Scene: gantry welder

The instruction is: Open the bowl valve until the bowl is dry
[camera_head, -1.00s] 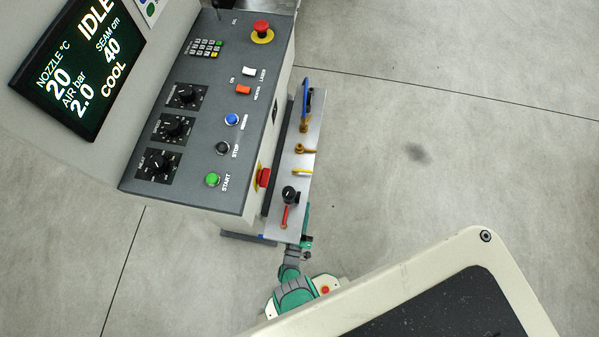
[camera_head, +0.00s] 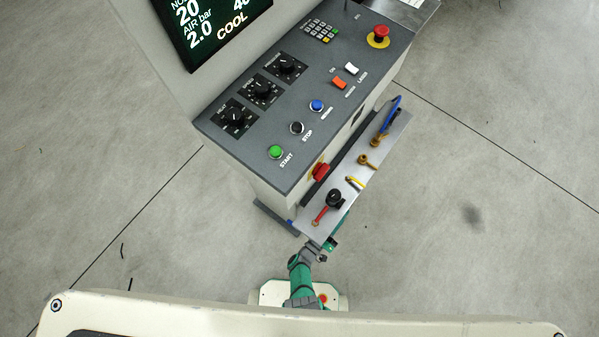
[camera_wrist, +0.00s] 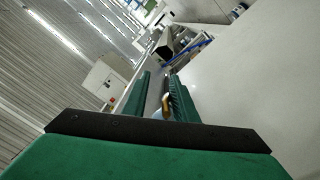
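A steel valve plate (camera_head: 345,205) runs along the side of the console. On it are a red lever (camera_head: 320,215), a black knob (camera_head: 334,198), a yellow lever (camera_head: 356,182) and a brass fitting (camera_head: 367,161). No label shows which of these is the bowl valve, and I cannot make out a bowl or any liquid. My gripper (camera_wrist: 160,88) shows two green fingers apart in the wrist view, with a small tan, rounded part (camera_wrist: 166,102) between or just beyond them; contact cannot be told. In the head view the plate partly hides my gripper.
The console panel (camera_head: 300,105) has a green start button (camera_head: 275,152), a red emergency stop (camera_head: 379,36) and a red side switch (camera_head: 321,172). Its screen (camera_head: 210,25) is partly cut off. Open floor lies to the right.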

